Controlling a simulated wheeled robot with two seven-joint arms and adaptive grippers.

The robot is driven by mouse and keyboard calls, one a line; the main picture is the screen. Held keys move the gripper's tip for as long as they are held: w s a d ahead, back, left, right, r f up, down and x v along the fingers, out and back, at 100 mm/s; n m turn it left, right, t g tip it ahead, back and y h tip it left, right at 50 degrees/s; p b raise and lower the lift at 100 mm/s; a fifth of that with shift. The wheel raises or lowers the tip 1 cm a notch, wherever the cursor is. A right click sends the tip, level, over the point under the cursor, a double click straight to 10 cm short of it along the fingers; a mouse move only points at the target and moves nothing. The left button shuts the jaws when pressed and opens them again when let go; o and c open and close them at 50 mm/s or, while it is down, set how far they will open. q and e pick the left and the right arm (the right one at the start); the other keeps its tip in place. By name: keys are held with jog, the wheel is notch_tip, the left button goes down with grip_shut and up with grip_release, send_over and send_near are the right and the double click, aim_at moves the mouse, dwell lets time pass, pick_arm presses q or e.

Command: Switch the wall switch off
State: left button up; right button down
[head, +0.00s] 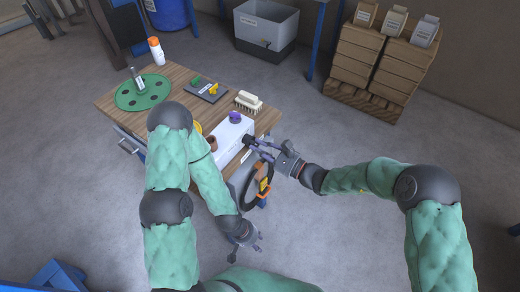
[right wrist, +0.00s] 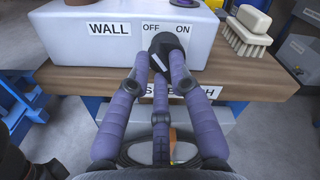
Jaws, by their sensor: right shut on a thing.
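The wall switch is a white box (head: 229,132) at the table's front right edge. In the right wrist view its face (right wrist: 112,45) carries the labels WALL, OFF and ON. A black knob (right wrist: 166,44) sits below and between OFF and ON, with a pale mark on it. I cannot tell for sure which label it points to. My right gripper (right wrist: 165,66) is shut on the knob, its purple fingers on either side; it also shows in the head view (head: 251,144). My left gripper (head: 261,244) is low in front of the table, fingers apart, empty.
A brush (right wrist: 245,35) lies right of the box on the wooden table (head: 182,76). A green mat (head: 143,93) and a white bottle (head: 156,51) stand farther back. A coiled cable (head: 252,185) hangs under the front edge.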

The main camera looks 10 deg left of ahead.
jog(key=shift+f+n+b, duration=0.2)
jog(key=shift+n+b, duration=0.2)
jog(key=shift+n, duration=0.5)
jog(key=c, duration=1.1)
grip_release()
jog(key=shift+r, duration=0.1)
jog(key=v, duration=1.2)
jog(key=shift+s, duration=0.1)
